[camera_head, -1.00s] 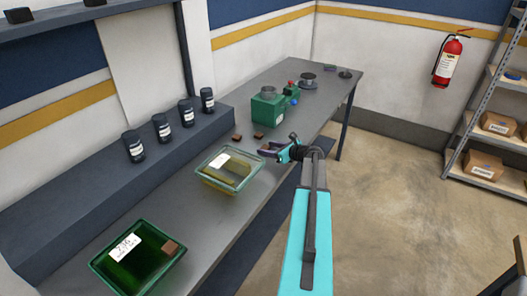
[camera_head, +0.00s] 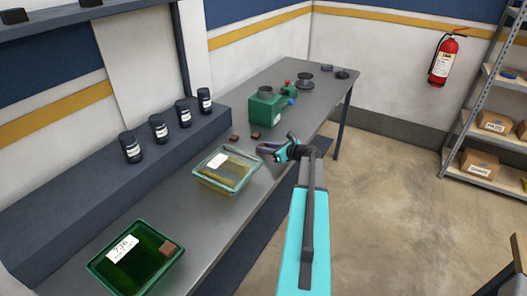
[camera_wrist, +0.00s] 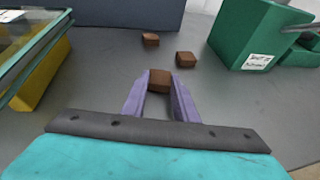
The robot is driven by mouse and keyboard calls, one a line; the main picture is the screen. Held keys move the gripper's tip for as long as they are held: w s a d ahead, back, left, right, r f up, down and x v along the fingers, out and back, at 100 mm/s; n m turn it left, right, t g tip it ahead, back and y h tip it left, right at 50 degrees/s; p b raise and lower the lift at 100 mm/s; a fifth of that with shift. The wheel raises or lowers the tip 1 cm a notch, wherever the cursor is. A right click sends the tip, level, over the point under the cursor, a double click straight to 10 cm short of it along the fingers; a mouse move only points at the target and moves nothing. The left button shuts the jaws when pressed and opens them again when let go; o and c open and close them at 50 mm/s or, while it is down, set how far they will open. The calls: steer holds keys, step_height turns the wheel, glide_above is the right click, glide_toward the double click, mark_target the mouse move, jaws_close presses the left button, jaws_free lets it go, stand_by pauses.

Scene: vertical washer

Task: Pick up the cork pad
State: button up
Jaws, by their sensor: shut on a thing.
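In the wrist view a small brown cork pad (camera_wrist: 159,81) sits between the tips of my gripper's purple fingers (camera_wrist: 160,91), which are shut on it. In the head view my gripper (camera_head: 264,148) is over the workbench, right of the yellow glass tray; the held pad cannot be made out there. Two more brown pads lie on the bench beyond my gripper, a left one (camera_wrist: 150,40) and a right one (camera_wrist: 186,59). Another brown pad (camera_head: 168,248) lies in the green glass tray (camera_head: 108,262).
The yellow glass tray (camera_head: 203,185) stands left of my gripper, and a green box (camera_wrist: 240,42) stands at the right. Several dark jars (camera_head: 158,128) stand on the raised ledge behind. Bare bench (camera_head: 198,238) lies between the trays.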

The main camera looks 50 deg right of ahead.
step_height(320, 180, up, 10)
steer(key=b, duration=0.2)
steer(key=shift+f+b, duration=0.15)
steer(key=shift+b, duration=0.25)
stand_by(0.4)
steer(key=shift+a, duration=0.1)
steer(key=w+a+r+n+g+y+b, duration=0.1)
steer(key=w+a+n+y, duration=0.15)
steer(key=a, duration=1.05)
steer(key=w+a+r+n+g+y+b, duration=0.1)
steer(key=w+a+n+y, duration=0.15)
steer(key=a, duration=1.15)
steer(key=w+a+n+g+y+b, duration=0.1)
steer(key=w+a+n+y, duration=0.15)
steer(key=a, duration=1.05)
steer(key=s+a+n+g+y+b, duration=0.1)
steer(key=s+a+n+g+y, duration=0.2)
steer(key=a, duration=1.2)
steer(key=shift+s+a+r, duration=0.4)
steer(key=shift+s+r, duration=0.05)
steer(key=shift+s, duration=0.5)
steer(key=shift+d, duration=0.1)
